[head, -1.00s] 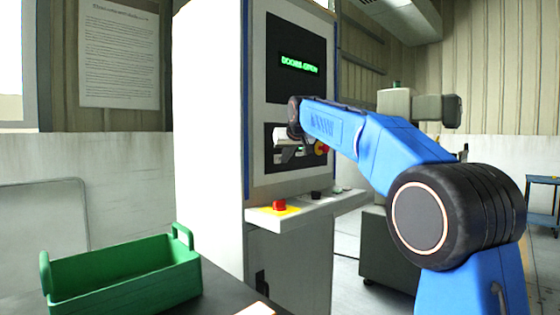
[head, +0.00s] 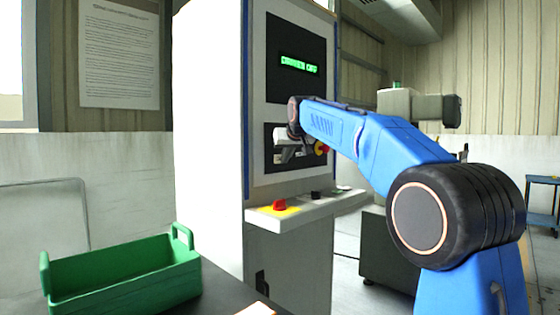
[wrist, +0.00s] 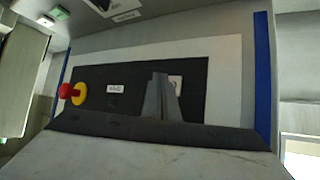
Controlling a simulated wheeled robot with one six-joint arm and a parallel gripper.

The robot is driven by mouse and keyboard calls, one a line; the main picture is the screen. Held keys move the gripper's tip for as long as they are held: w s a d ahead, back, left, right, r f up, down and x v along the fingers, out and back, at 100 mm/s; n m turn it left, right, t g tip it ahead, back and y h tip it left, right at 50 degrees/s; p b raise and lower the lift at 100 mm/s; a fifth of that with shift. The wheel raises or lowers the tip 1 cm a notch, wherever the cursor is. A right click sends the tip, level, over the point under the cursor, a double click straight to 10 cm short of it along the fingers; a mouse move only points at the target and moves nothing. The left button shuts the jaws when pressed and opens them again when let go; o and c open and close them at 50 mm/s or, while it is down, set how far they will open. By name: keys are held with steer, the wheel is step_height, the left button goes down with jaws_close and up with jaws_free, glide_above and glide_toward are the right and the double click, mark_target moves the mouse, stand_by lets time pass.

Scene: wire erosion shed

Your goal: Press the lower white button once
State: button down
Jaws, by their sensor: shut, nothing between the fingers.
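The tall white machine cabinet (head: 208,120) has a black lower panel (head: 270,160), largely hidden behind my wrist. In the wrist view the black panel (wrist: 140,82) shows a small white button or label (wrist: 115,89). A second white piece (wrist: 176,81) is partly covered by my gripper (wrist: 160,76). I cannot tell which is the lower white button. My gripper is shut and empty, its tips at or just in front of the panel beside the second white piece. Contact cannot be told. In the head view my gripper (head: 282,156) shows small against the panel.
A red knob on a yellow ring (wrist: 74,93) sits on the panel. A lit screen (head: 298,65) is above it. A ledge (head: 300,212) juts out below with a red button (head: 279,205) and a black knob (head: 316,195). A green crate (head: 125,275) stands at front left.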

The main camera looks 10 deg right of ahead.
steer(key=shift+s+d, duration=0.35)
steer(key=shift+s, duration=0.15)
steer(key=shift+s+d, duration=0.75)
steer(key=shift+s, duration=0.25)
steer(key=shift+s+d, duration=0.7)
steer(key=shift+s, duration=0.3)
